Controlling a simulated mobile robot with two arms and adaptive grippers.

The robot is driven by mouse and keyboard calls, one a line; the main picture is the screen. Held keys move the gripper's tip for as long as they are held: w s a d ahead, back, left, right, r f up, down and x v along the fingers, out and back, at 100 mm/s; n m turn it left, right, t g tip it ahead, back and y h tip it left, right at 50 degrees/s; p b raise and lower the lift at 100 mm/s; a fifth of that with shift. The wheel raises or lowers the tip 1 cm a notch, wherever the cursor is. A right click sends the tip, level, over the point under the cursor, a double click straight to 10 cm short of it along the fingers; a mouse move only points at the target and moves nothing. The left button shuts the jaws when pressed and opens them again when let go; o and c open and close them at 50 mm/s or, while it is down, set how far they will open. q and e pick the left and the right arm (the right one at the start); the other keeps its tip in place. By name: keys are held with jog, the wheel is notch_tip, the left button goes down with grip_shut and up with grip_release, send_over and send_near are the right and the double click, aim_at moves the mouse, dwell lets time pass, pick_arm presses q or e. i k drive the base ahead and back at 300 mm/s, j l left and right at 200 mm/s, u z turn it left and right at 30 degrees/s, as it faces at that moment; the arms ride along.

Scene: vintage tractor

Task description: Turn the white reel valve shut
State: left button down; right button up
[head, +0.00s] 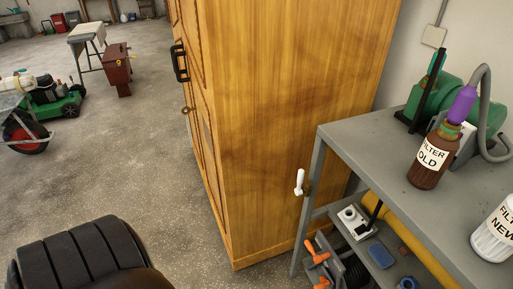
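A small white lever-like handle (299,181), which looks like the reel valve, stands nearly upright at the near left corner of the grey workbench (352,132). Its base meets a small brownish fitting at the bench leg. A dark reel (352,270) with orange handles (316,253) sits below, partly hidden by the bench and cut off by the bottom edge. I cannot tell how the handle connects to the reel. Neither of my grippers is in view, and nothing touches the white handle.
A tall wooden cabinet (290,90) stands just left of the bench. A brown bottle (433,158) and a white bottle (494,235) stand on the bench top. A dark ribbed shape (88,255) fills the lower left. The concrete floor (130,160) between is clear.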

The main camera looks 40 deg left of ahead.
aim_at(298, 190)
jog(key=u, duration=1)
